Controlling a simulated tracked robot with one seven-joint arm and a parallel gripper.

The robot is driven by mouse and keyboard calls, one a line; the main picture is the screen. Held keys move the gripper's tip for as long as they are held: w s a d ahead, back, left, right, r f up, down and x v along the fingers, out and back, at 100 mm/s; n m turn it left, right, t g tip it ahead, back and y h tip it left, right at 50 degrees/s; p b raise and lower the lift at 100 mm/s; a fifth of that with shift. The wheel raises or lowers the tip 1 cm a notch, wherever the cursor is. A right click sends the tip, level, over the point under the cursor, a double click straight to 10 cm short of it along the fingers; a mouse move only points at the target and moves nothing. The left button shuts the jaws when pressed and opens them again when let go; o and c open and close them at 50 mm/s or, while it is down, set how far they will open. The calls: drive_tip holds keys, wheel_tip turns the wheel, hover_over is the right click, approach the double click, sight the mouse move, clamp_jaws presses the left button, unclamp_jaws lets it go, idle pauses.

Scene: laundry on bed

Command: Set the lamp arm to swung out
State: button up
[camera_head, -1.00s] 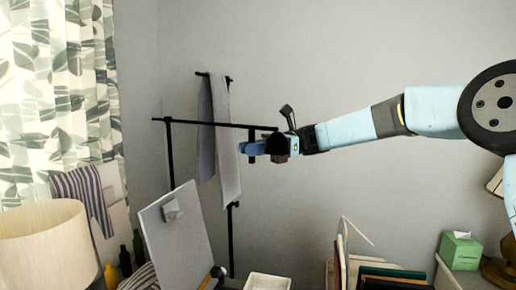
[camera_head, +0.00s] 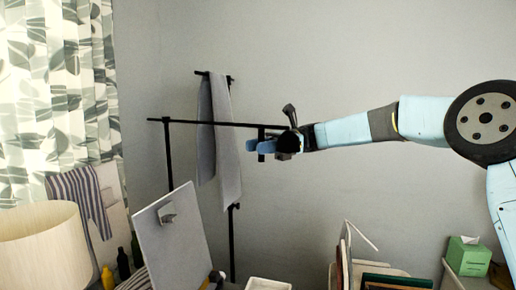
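My gripper (camera_head: 257,146) has blue fingers and is in the middle of the view, at the right end of a thin black horizontal bar (camera_head: 205,123). I cannot tell whether it touches the bar, or whether its fingers are apart or closed. A lamp with a cream drum shade (camera_head: 42,248) stands at the lower left, and its base is out of view. A thin pale bent rod (camera_head: 362,236) rises behind the books; I cannot tell if it is part of a lamp. No lamp arm can be made out for certain.
A black rack holds a grey towel (camera_head: 228,150) behind the bar. A tilted white board (camera_head: 178,240), a white tray (camera_head: 268,284), books (camera_head: 395,283) and a green tissue box (camera_head: 468,257) line the bottom. The wall area above my arm is clear.

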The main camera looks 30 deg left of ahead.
drive_tip(key=shift+o, duration=0.8)
drive_tip(key=shift+d, duration=0.1)
drive_tip(key=shift+w, duration=0.1)
drive_tip(key=v, duration=1.3)
drive_tip(key=shift+w, duration=0.4)
drive_tip(key=shift+s+d, duration=0.1)
drive_tip(key=shift+d, duration=0.05)
